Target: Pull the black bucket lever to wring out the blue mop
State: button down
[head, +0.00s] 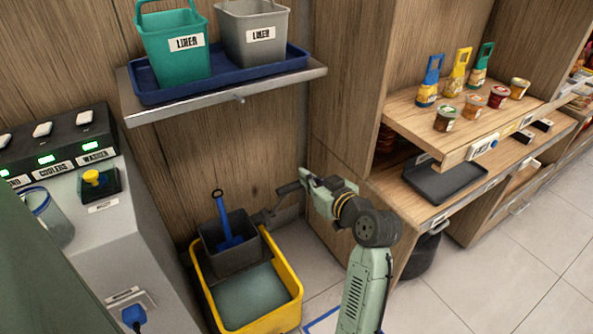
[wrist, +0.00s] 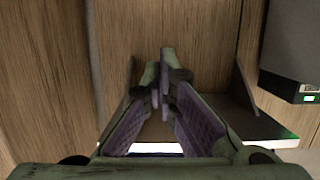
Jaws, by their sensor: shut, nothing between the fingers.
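The yellow mop bucket (head: 297,289) stands on the floor with a dark grey wringer basket (head: 224,262) at its back. The blue mop (head: 226,228) stands in the basket, its short handle upright and slightly tilted; its lower end is hidden. The black lever (head: 289,188) rises from the wringer's right side, sloping up to the right. My gripper (head: 307,179) is at the lever's upper end; I cannot tell whether they touch. In the wrist view my gripper (wrist: 162,82) has its fingers together with nothing between them, and I cannot make out the lever there.
A metal wall shelf (head: 225,93) with a blue tray and two bins hangs above the bucket. A wooden shelf unit (head: 413,112) with jars and bottles is close on my arm's right. Floor at far right is clear.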

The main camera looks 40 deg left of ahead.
jog(key=shift+w+a, duration=0.1)
jog(key=shift+a, duration=0.05)
jog(key=p, duration=0.2)
send_over(293, 185)
jog(key=a, duration=0.2)
jog(key=shift+w+d+f, duration=0.1)
jog(key=shift+w+f, duration=0.1)
jog(key=shift+f, duration=0.3)
jog(key=shift+w+d+f, duration=0.1)
jog(key=shift+w+f, duration=0.05)
jog(key=shift+f, duration=0.35)
jog(key=f, duration=0.1)
jog(key=d+f+p, duration=0.1)
jog(key=f, duration=0.1)
jog(key=shift+s, duration=0.2)
jog(key=shift+s+d+f, duration=0.1)
jog(key=shift+d+f, duration=0.2)
jog(key=shift+f, duration=0.05)
